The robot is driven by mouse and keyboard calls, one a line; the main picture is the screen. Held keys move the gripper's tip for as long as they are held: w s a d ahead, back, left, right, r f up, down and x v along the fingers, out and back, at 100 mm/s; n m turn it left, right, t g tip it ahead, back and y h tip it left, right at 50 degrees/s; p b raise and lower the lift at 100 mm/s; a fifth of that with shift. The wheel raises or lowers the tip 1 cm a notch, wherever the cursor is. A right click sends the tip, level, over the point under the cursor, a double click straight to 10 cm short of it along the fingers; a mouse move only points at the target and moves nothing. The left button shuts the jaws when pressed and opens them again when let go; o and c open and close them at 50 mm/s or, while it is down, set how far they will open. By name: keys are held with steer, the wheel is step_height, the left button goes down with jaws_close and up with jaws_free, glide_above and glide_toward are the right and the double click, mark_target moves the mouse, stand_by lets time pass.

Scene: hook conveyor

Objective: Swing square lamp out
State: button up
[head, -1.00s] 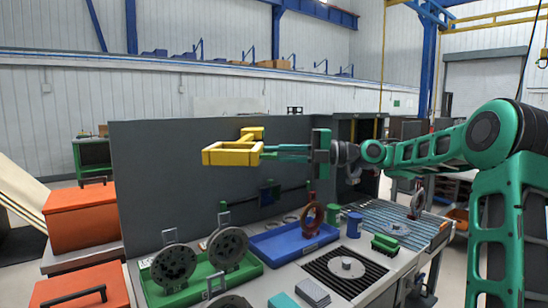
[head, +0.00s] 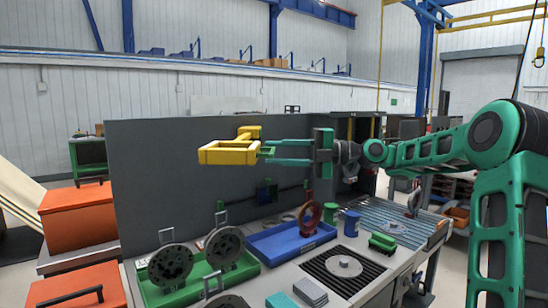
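The square lamp (head: 228,156) is a yellow square frame at the top of the dark upright panel, left of centre in the head view. A yellow arm (head: 249,132) joins it behind its right end. My gripper (head: 267,152) comes in from the right, level with the lamp. Its two teal fingers are spread apart, one above the other in the picture, with a clear gap between them. The fingertips are at the lamp's right end, where a small green part shows. I cannot tell whether they touch the lamp.
Below, the workbench holds a green tray (head: 252,267) with dark round discs, a blue tray (head: 265,245) with a reddish ring (head: 309,219), a black grate (head: 320,270) and a blue cylinder (head: 352,224). Orange boxes (head: 78,218) stand at left. The space left of the lamp looks clear.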

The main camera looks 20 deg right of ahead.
steer(key=v, duration=1)
steer(key=shift+d, duration=0.2)
steer(key=shift+f, duration=0.1)
